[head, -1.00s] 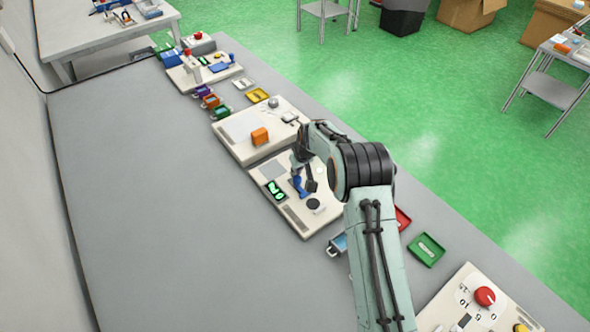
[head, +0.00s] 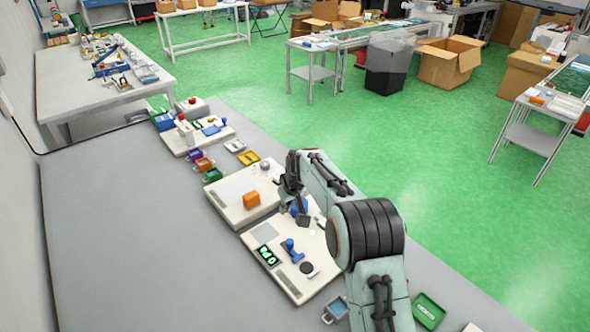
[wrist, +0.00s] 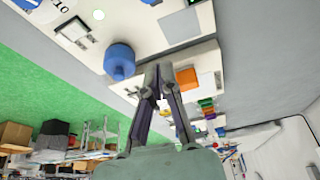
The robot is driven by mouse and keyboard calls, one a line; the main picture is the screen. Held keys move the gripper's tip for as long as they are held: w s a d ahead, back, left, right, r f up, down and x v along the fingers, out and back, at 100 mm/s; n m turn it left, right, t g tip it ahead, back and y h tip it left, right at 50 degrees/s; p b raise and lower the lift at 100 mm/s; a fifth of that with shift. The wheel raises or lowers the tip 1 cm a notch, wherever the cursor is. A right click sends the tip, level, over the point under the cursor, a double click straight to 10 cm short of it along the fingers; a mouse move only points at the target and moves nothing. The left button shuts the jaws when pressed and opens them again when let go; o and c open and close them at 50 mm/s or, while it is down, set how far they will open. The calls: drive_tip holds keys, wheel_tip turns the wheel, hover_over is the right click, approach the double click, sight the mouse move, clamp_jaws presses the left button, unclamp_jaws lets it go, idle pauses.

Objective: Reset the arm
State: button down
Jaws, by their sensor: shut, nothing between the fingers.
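My gripper (head: 302,217) is over the row of cream-coloured panels on the grey bench, with its fingers pointing down. In the wrist view its two fingers (wrist: 158,72) meet at the tips and hold nothing. My arm comes in from the lower right in the head view. A blue knob (wrist: 120,62) is to the left of the fingertips in the wrist view, apart from them. An orange block (head: 251,199) is on the panel to the left of my gripper, and shows right of the fingers in the wrist view (wrist: 187,79).
The near panel (head: 312,287) carries a blue handle (head: 292,249), a green-lit display (head: 267,255) and a black disc (head: 307,268). Small coloured trays, including a green one (head: 429,308), stand along the bench. The left of the grey bench (head: 130,240) is bare.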

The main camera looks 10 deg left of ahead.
drive_tip(key=d+r+t, duration=0.2)
drive_tip(key=d+r, duration=0.2)
drive_tip(key=r, duration=0.9)
drive_tip(key=s+d+r+m+t, duration=0.1)
drive_tip(key=s+d+r+m, duration=0.1)
drive_tip(key=s+d+r, duration=0.8)
drive_tip(key=s+d+f+m+g, duration=0.1)
drive_tip(key=s+f, duration=0.5)
drive_tip(key=s, duration=0.9)
drive_tip(key=s+d+f+m+g+h, duration=0.1)
drive_tip(key=s+f+g, duration=0.4)
drive_tip(key=s, duration=1)
wheel_tip(320, 180, down, 2)
drive_tip(key=shift+d+f+m+g+h, duration=0.15)
drive_tip(key=shift+d+m+g+h, duration=0.2)
drive_tip(key=shift+m, duration=0.55)
